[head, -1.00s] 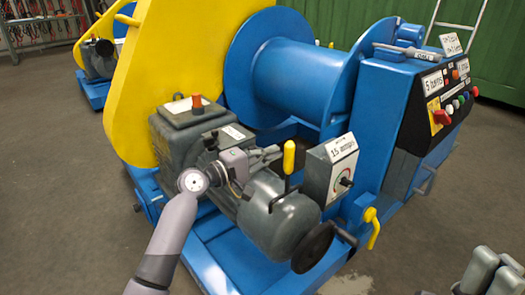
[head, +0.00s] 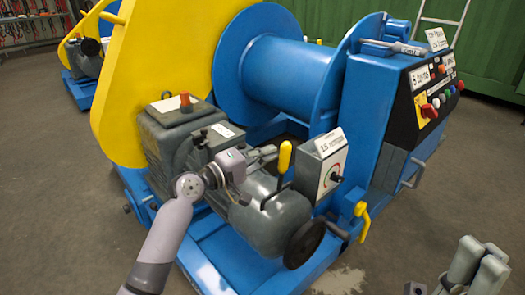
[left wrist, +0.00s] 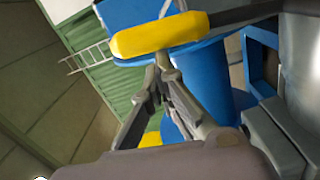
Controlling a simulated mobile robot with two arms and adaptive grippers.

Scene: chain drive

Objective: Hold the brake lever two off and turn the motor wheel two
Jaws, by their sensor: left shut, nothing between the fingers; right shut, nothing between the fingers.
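The brake lever (head: 284,158) with its yellow grip stands upright on the grey motor of the near winch. It fills the upper part of the left wrist view (left wrist: 160,35). My left gripper (head: 274,154) is shut and empty beside the lever's grip, on its left in the head view. In the left wrist view its fingertips (left wrist: 160,70) lie just below the grip; I cannot tell whether they touch it. The dark motor wheel (head: 304,243) with a crank handle is at the motor's near end. My right gripper (head: 478,265) is shut and empty at the lower right, apart from the winch.
A grey box with a dial (head: 322,170) stands right of the lever. A small yellow lever (head: 363,220) is on the blue frame. The control panel (head: 430,100) is at the right. Bare floor (head: 400,235) lies between the winch and my right gripper.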

